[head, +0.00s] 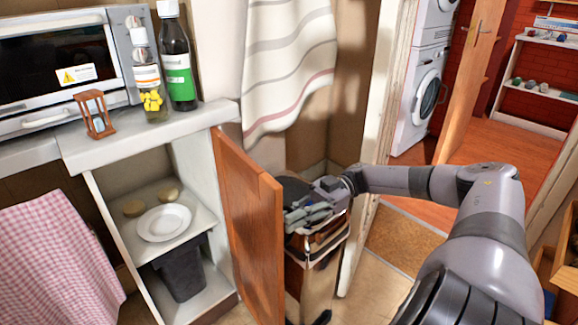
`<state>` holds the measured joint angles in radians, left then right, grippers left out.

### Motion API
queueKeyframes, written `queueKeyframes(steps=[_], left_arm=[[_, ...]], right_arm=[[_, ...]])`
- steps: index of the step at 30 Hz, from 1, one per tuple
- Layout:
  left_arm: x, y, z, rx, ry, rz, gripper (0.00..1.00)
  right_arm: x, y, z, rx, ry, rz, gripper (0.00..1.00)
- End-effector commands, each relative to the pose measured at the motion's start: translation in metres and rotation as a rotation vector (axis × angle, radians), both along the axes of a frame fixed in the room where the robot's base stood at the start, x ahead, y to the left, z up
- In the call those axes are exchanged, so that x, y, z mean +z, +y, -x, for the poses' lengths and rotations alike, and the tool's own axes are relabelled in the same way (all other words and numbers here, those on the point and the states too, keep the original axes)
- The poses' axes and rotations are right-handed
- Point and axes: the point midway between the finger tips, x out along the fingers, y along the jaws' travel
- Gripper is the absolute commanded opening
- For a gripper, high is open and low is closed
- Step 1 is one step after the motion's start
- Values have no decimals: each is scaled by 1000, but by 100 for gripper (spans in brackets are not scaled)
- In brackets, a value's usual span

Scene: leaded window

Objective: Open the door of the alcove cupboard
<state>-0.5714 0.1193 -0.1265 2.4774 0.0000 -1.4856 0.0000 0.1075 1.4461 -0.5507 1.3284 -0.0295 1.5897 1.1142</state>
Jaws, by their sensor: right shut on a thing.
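The alcove cupboard (108,198) stands at the left under a pale worktop, with its front open. Its orange-brown wooden door (250,225) is swung wide open and stands out toward me on the right side of the cupboard. My right gripper (293,217) is at the door's far right edge, on its outer side, and is shut on the door. The door hides its outer face and any handle there, so I cannot see the exact grip. My left gripper is not in view.
Inside the cupboard are a white plate (164,222), two round tan items and a dark bin (181,268). A shiny metal bin (318,270) stands just right of the door, beneath my gripper. An hourglass (95,114) and two bottles (179,65) stand on the worktop.

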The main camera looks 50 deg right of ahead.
Motion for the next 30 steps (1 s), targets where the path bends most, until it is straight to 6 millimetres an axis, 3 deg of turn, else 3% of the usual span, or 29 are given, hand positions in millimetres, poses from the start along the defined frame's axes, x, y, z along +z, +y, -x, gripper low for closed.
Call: queueKeyframes(steps=[9,10,19,30], left_arm=[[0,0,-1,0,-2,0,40],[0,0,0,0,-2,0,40],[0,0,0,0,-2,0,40],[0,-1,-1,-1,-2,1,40]], right_arm=[[0,0,0,-1,-1,2,0],[0,0,0,-1,-1,2,11],[0,0,0,-1,-1,1,31],[0,-4,0,-2,-2,1,31]])
